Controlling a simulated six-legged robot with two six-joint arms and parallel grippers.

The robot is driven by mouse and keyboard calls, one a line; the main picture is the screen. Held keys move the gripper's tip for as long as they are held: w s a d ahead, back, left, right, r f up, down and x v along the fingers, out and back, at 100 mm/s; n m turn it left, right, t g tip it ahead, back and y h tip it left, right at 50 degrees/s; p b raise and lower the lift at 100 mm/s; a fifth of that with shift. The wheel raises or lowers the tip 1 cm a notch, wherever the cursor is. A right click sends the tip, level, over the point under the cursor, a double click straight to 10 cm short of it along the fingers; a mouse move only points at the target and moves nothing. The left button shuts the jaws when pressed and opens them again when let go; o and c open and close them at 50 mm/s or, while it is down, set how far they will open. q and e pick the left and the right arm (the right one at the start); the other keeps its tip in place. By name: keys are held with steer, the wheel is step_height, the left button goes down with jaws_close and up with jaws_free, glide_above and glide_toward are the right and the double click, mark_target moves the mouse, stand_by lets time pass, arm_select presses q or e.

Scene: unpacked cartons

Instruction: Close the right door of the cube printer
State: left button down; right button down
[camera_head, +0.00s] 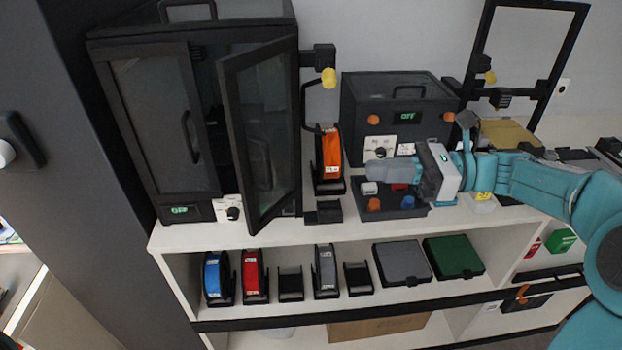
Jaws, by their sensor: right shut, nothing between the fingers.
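The cube printer (150,215) is a tall black cabinet at the back left of the white shelf top, with a green display and a knob at its base. Its right door (262,135) stands swung open toward me, showing a dark glazed panel. Its left door (162,120) looks closed and has a black handle. My right gripper (372,169) is shut and empty, pointing left, above a dark tray and to the right of the open door, apart from it. My left gripper is not in view.
An orange spool (331,155) stands just right of the open door. A black box printer (393,100) is behind my right gripper. A dark tray (412,211) with small parts lies below it. The lower shelf holds a blue spool (217,278), a red spool (254,275) and boxes.

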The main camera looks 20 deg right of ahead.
mark_target(279, 148)
steer(key=p+x, duration=0.1)
steer(key=x, duration=1.3)
steer(key=shift+w+a, duration=0.2)
steer(key=shift+a, duration=0.05)
